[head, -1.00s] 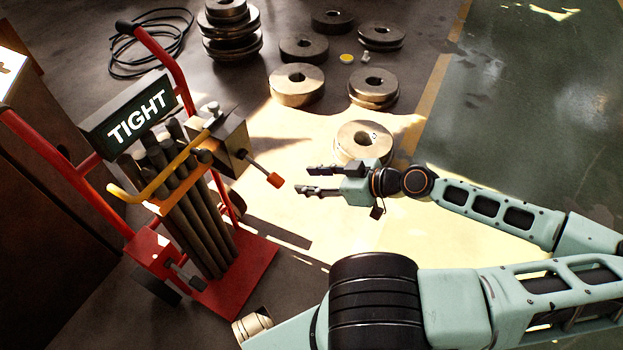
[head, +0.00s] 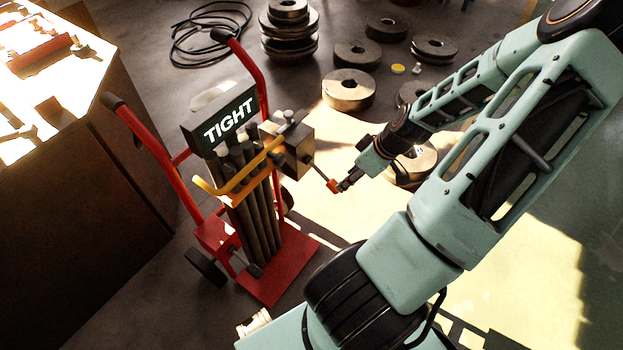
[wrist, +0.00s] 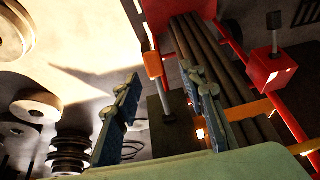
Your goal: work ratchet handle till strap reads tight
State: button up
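A red hand truck (head: 279,275) carries an upright bundle of dark bars (head: 256,220). A yellow-orange strap (head: 240,178) runs across the bundle to a boxy ratchet (head: 293,150). The ratchet handle is a thin rod with an orange end (head: 332,186), pointing down and right. A dark sign (head: 229,119) on the truck reads TIGHT. My gripper (head: 345,183) is at the handle's orange end. In the wrist view the fingers (wrist: 160,85) are spread, with the orange end (wrist: 152,64) and rod between them and gaps visible. Contact cannot be told.
A brown bench (head: 95,190) stands close on the left. Heavy metal rings (head: 348,90) lie on the floor behind, with a stack (head: 289,40) and a coiled black cable (head: 205,35). Sunlit floor right of the truck is largely clear.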

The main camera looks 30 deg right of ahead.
aim_at(335, 184)
jog(key=shift+h, duration=0.3)
jog(key=b+x, duration=0.1)
jog(key=x, duration=0.2)
jog(key=w+b+x, duration=0.1)
jog(key=x, duration=0.2)
jog(key=b+x, duration=0.1)
jog(key=x, duration=0.2)
jog(key=shift+w+d+b, duration=0.15)
jog(key=shift+w+b, duration=0.2)
jog(key=shift+w, duration=0.05)
grip_shut()
